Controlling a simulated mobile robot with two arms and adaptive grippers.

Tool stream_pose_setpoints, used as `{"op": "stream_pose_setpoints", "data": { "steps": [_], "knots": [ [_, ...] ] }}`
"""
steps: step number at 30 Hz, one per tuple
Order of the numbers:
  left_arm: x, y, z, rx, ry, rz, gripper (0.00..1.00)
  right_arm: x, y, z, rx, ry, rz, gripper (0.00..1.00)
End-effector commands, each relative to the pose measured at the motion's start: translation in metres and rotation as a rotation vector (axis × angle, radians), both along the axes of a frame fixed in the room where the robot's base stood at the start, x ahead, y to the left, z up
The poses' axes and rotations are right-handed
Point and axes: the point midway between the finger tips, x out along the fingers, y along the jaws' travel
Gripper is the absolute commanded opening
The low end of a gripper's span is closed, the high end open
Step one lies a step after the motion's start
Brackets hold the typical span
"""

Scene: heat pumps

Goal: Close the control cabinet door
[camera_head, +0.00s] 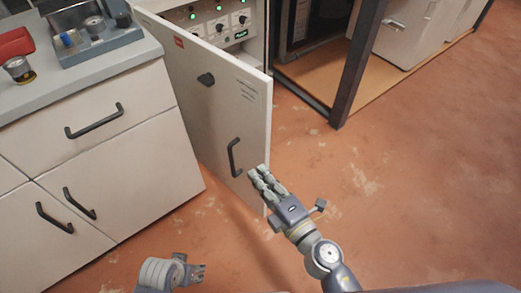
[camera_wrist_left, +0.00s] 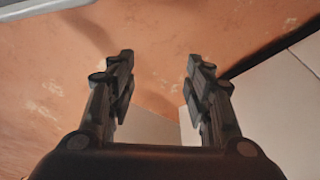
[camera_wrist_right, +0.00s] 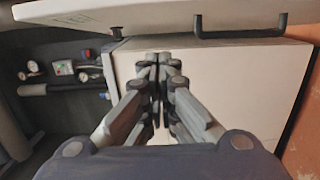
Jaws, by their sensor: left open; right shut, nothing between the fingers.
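The control cabinet door (camera_head: 215,95) is white and stands open, swung out from the cabinet (camera_head: 222,22) with its green-lit control panel. My left gripper (camera_head: 198,273) is low, apart from the door. In the left wrist view its fingers (camera_wrist_left: 158,65) are open and empty above the floor.
A white drawer unit (camera_head: 100,150) with dark handles stands left of the door, with a grey tray (camera_head: 95,35) and a red bin (camera_head: 14,43) on top. A dark frame post (camera_head: 358,65) stands right of the cabinet. The reddish floor (camera_head: 420,180) at right is clear.

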Motion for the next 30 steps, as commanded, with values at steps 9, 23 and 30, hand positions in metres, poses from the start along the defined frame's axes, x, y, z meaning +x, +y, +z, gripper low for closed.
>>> {"op": "stream_pose_setpoints", "data": {
  "steps": [9, 23, 30],
  "knots": [
    [-0.009, 0.001, -0.038, 0.001, 0.019, -0.003, 0.47, 0.055, 0.024, 0.001, -0.003, -0.002, -0.003, 0.0],
    [-0.008, 0.001, -0.036, 0.001, 0.019, -0.003, 0.47, 0.077, 0.0, 0.0, 0.002, 0.001, 0.0, 0.0],
    [-0.009, 0.0, -0.036, 0.001, 0.019, -0.003, 0.47, 0.076, 0.0, 0.0, 0.0, 0.001, 0.0, 0.0]
  ]
}}
